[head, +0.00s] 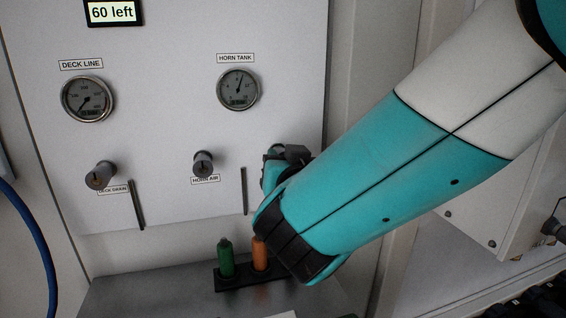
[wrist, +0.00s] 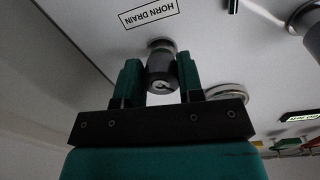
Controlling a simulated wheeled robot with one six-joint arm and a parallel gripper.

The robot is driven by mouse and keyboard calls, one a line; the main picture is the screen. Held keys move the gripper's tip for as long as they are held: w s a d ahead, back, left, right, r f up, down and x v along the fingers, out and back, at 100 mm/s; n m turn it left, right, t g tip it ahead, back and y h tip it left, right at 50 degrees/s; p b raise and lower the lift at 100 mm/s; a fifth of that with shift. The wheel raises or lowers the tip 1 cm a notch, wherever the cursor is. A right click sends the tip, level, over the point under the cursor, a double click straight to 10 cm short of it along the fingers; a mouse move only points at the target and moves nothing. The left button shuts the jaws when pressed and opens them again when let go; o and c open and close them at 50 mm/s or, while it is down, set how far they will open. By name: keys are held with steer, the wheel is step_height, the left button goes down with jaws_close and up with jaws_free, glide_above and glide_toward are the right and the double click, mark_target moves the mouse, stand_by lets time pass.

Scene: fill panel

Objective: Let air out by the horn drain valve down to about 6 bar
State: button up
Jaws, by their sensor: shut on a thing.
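The horn drain valve (wrist: 161,72) is a grey round knob on the white panel, beside its HORN DRAIN label. My gripper (wrist: 161,80) has one teal finger on each side of the knob and is shut on it. In the head view my gripper (head: 279,156) is at the panel's right edge, and my arm hides the label and most of the knob. The horn tank gauge (head: 238,89) is a round dial above and left of my gripper. Its needle points up and slightly right; its figures are too small to read surely.
The panel also holds the deck line gauge (head: 88,99), the deck drain knob (head: 100,175) and the horn air knob (head: 203,164). A display (head: 113,12) reads "60 left". A green bottle (head: 226,258) and an orange bottle (head: 260,254) stand in a dark holder below.

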steer(key=shift+f+n+b, duration=0.15)
steer(key=shift+n+b, duration=0.45)
steer(key=shift+b, duration=0.1)
steer(key=shift+n, duration=0.3)
steer(key=o, duration=0.9)
steer(key=shift+s, duration=0.15)
steer(key=shift+b+v, duration=3.45)
steer(key=shift+v, duration=5.2)
steer(key=shift+d, duration=0.1)
